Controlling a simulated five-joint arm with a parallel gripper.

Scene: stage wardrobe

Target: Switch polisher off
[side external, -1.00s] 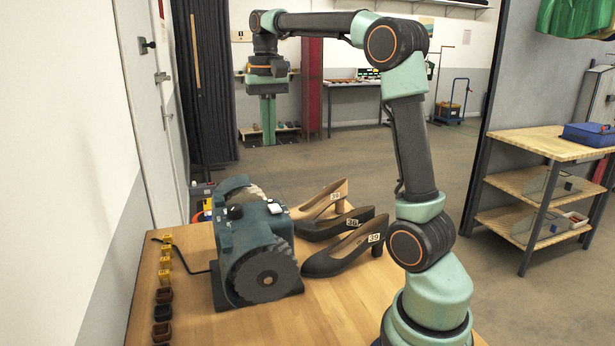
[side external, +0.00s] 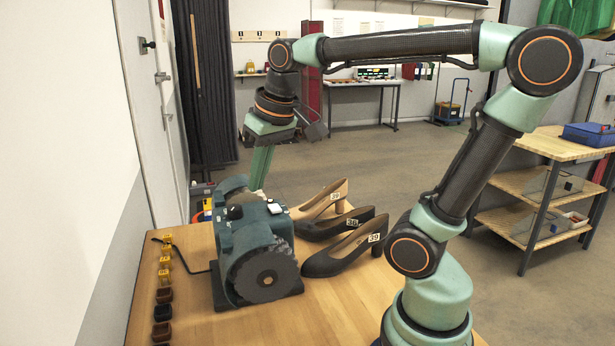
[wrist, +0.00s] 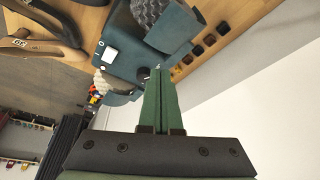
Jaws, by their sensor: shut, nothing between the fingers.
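The polisher (side external: 250,240) is a teal bench machine with a dark ridged wheel (side external: 264,274) at its near end and another wheel behind. A white rocker switch (side external: 275,208) sits on its top, and it also shows in the wrist view (wrist: 111,55). I cannot tell which side of the rocker is pressed. A black knob (side external: 234,212) is beside it on the housing. My gripper (side external: 257,187) points down at the polisher's far side, its green fingers shut and empty. In the wrist view the fingertips (wrist: 159,70) are close to the housing, to the right of the switch; contact is unclear.
Three high-heeled shoes, one tan (side external: 322,199) and two dark (side external: 345,250), stand right of the polisher. Small polish blocks (side external: 164,295) line the table's left side, near a black cable (side external: 195,270). The table front is clear.

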